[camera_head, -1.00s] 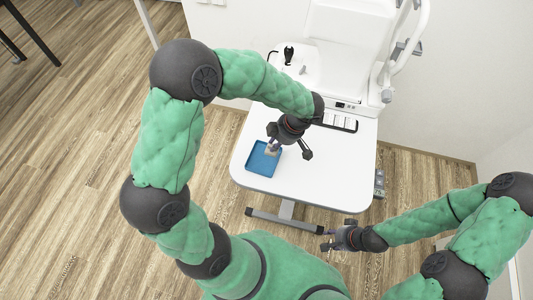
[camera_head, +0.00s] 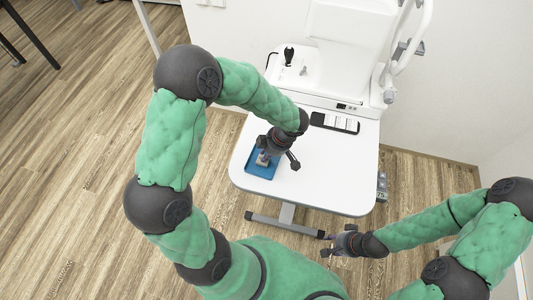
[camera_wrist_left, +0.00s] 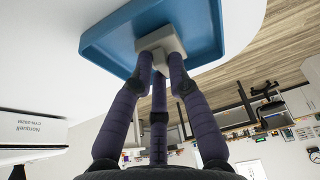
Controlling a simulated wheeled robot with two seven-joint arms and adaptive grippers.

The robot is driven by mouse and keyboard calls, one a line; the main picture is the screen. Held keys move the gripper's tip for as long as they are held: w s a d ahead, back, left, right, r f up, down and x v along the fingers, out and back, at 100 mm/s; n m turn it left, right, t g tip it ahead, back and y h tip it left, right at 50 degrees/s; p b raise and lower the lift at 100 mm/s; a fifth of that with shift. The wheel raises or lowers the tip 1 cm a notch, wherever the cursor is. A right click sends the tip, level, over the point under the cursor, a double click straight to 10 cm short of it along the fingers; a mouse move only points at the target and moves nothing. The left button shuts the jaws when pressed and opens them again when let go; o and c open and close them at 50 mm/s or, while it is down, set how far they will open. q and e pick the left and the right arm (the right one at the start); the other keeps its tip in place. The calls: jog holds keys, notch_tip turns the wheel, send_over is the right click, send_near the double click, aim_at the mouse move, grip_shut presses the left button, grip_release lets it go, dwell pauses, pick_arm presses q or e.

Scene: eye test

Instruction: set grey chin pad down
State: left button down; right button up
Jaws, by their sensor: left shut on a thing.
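My left gripper (camera_head: 264,160) is over the blue tray (camera_head: 249,168) on the white table. In the left wrist view the left gripper (camera_wrist_left: 160,62) is shut on the grey chin pad (camera_wrist_left: 159,43), a small light block. The pad is in front of the blue tray (camera_wrist_left: 100,42), inside its outline; whether it touches the tray floor I cannot tell. In the head view the pad (camera_head: 262,162) is small and partly hidden by the fingers. My right gripper (camera_head: 328,245) is away from the table at the lower right, its fingers apart and empty.
The white table (camera_head: 330,185) is clear to the right of the tray. The white eye-test machine (camera_head: 345,50) stands at the back, with a black-and-white strip (camera_head: 335,122) before it. A black joystick (camera_head: 289,54) stands at the back left.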

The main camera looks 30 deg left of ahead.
pick_arm(q)
jog(key=shift+f, duration=0.15)
jog(key=c, duration=1.2)
grip_release()
jog(key=shift+r, duration=0.3)
jog(key=p+v, duration=0.3)
jog(key=v, duration=0.8)
jog(key=shift+d+r+p, duration=0.15)
jog(key=shift+r+p, duration=0.2)
jog(key=shift+p, duration=0.05)
